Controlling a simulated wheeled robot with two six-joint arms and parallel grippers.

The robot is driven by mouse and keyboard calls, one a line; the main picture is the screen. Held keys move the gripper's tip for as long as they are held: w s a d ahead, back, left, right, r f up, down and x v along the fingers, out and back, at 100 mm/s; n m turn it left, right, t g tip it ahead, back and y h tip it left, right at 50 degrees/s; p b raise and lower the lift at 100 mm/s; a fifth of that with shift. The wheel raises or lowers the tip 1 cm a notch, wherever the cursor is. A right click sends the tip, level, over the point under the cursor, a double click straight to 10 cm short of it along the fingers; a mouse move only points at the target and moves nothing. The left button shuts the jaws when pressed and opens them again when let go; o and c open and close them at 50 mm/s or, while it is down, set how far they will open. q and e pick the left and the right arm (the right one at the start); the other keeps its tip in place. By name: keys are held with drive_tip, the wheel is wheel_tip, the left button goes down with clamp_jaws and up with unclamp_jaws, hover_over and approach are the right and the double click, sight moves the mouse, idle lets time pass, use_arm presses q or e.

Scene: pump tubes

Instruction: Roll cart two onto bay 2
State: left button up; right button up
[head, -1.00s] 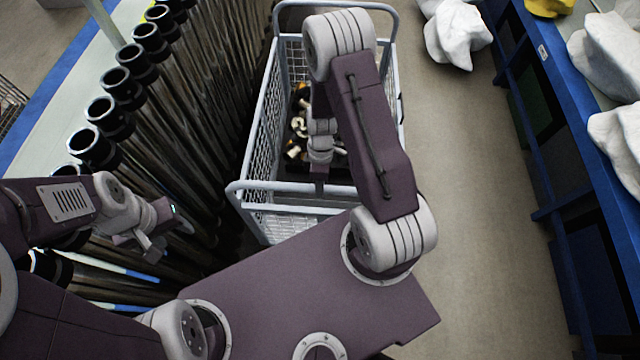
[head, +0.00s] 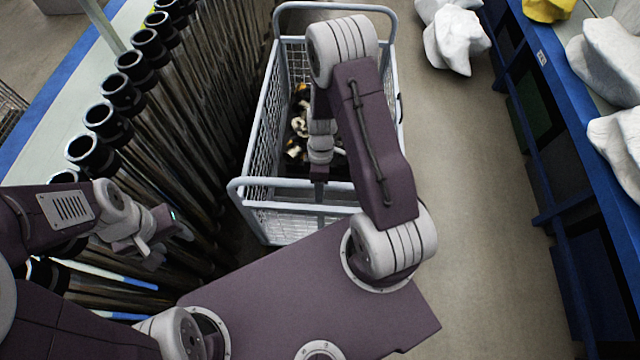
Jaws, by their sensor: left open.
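A grey wire-mesh cart (head: 258,125) with tube handles stands upright on the floor straight ahead of my base, with small brass and white parts inside. No number shows on it, so I cannot tell whether it is cart two. My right gripper (head: 319,195) points down at the cart's near rail. My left gripper (head: 150,248) is open and empty at the left, beside the dark tubes and apart from the cart. No bay 2 marking is visible.
A row of long dark tubes (head: 122,92) with black collars stands close along the cart's left side. A blue-edged bench (head: 560,90) with white lumpy bags (head: 608,60) runs along the right. Another white bag (head: 455,40) lies ahead. The floor (head: 475,200) right of the cart is clear.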

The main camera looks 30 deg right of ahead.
drive_tip(key=shift+s+a, duration=0.1)
drive_tip(key=shift+s, duration=0.1)
drive_tip(key=shift+r, duration=0.15)
idle(0.3)
drive_tip(key=r, duration=0.3)
drive_tip(key=w+r+b, duration=0.1)
drive_tip(key=r, duration=0.1)
drive_tip(key=d+r, duration=0.1)
drive_tip(key=r, duration=0.2)
drive_tip(key=shift+w+r, duration=0.3)
drive_tip(key=shift+r, duration=0.05)
drive_tip(key=shift+w, duration=0.1)
